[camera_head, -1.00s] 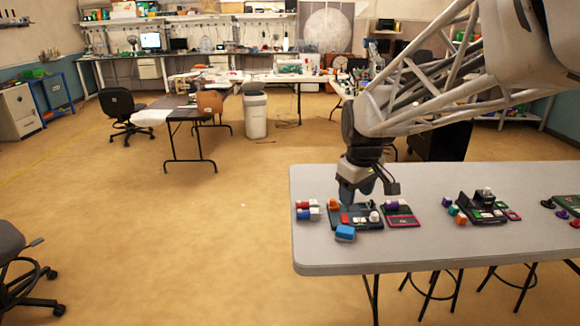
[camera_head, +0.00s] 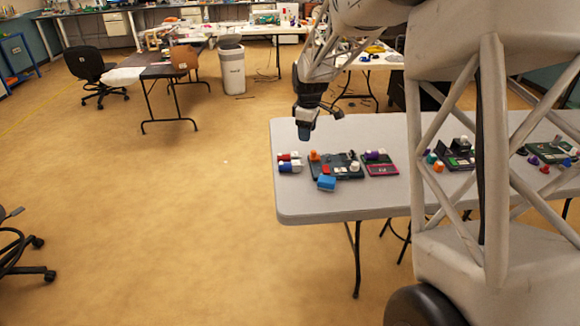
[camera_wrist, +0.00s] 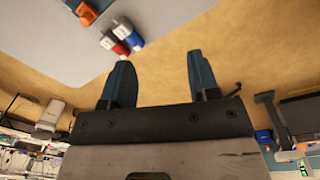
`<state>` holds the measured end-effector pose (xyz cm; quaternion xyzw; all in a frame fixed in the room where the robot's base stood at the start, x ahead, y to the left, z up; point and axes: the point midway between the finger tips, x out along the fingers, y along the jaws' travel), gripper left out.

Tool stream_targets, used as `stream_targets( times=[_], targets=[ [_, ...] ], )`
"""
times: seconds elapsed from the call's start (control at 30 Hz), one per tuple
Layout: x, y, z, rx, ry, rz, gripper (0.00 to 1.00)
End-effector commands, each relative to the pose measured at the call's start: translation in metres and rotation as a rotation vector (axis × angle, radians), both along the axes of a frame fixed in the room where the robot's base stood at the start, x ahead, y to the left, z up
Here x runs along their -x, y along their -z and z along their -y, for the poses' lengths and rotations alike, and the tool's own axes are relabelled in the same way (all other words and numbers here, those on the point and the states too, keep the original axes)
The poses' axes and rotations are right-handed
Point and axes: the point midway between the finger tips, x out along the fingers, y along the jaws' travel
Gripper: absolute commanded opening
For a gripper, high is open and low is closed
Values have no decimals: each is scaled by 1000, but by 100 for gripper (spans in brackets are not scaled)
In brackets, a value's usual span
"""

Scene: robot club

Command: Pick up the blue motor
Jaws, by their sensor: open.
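A blue and white motor (camera_head: 291,167) lies near the left edge of the grey table, just in front of a red and white motor (camera_head: 288,156). In the wrist view the blue motor (camera_wrist: 133,40) and the red motor (camera_wrist: 119,30) lie side by side, beyond the left finger's tip. My gripper (camera_head: 304,135) is raised above the back left part of the table, behind and above the motors. In the wrist view my gripper (camera_wrist: 158,62) shows two spread dark blue fingers with nothing between them. It is apart from the motors.
A dark tray (camera_head: 350,174) with small parts, including an orange piece (camera_head: 314,155), sits right of the motors. A larger blue block (camera_head: 326,183) is at its front. A pink-edged panel (camera_head: 381,169) lies further right. The grey table (camera_head: 300,205) is bare along its front left.

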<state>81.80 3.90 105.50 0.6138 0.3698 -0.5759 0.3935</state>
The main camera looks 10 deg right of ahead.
Motion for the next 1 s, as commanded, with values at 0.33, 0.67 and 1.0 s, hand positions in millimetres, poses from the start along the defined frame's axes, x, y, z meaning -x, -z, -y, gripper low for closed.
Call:
stream_targets(
  times=[0.33, 0.67, 1.0],
  targets=[
    [-73, 66, -12, 9, -189, -30, 55],
    [-130, 131, -24, 13, -359, -54, 55],
    [-150, 159, -28, 14, -430, -62, 55]
  ],
)
